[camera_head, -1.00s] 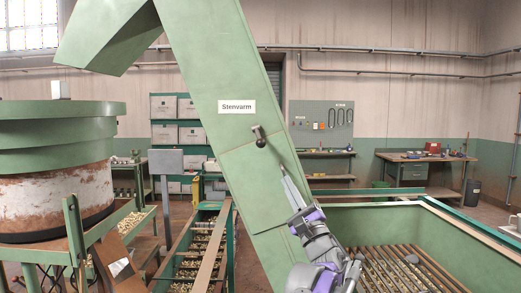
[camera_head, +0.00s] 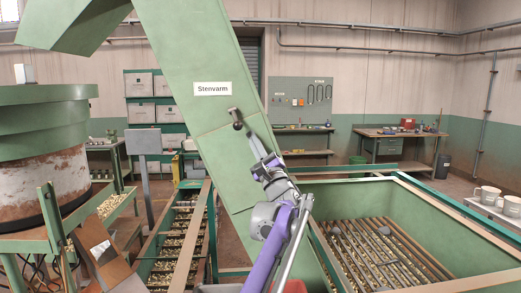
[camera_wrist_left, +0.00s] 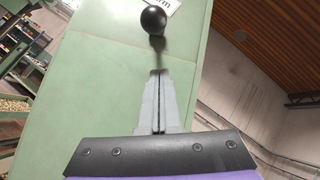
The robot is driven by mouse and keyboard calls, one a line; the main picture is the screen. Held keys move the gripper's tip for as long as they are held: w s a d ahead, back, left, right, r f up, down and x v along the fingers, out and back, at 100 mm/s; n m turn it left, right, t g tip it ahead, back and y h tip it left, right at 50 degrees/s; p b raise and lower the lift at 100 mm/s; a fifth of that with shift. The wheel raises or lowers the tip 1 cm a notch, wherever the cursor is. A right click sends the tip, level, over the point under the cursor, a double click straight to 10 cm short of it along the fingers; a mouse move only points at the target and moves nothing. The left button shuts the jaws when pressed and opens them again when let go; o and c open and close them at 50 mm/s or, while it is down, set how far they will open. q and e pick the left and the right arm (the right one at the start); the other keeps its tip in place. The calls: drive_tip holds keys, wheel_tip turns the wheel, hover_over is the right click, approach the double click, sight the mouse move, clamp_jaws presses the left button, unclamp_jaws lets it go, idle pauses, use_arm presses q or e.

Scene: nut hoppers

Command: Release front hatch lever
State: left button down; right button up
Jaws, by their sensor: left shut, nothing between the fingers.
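The hatch lever (camera_head: 234,117) is a short arm with a black ball knob on the sloping green chute (camera_head: 205,65), just below the "Stenvarm" label. The hatch panel (camera_head: 226,152) around it lies flush with the chute face. My left gripper (camera_head: 251,138) is just below and right of the knob. In the left wrist view the black knob (camera_wrist_left: 153,20) stands beyond the tips of the left gripper (camera_wrist_left: 160,73), with a visible gap. Its grey fingers are together and empty. The lever's arm is mostly hidden behind the knob there. My right gripper is not in view.
A green-walled bin with a slatted grate (camera_head: 385,255) lies right of the chute. A narrow trough of nuts (camera_head: 178,245) runs to its left. A round green hopper (camera_head: 45,140) stands far left. White mugs (camera_head: 488,195) sit at the right edge.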

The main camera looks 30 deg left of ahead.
sight(236, 119)
use_arm(q)
drive_tip(key=s+r, duration=0.1)
drive_tip(key=s+a+r, duration=0.1)
drive_tip(key=s, duration=0.1)
drive_tip(key=shift+a+r, duration=0.1)
drive_tip(key=shift+r, duration=0.25)
drive_tip(key=shift+w, duration=0.15)
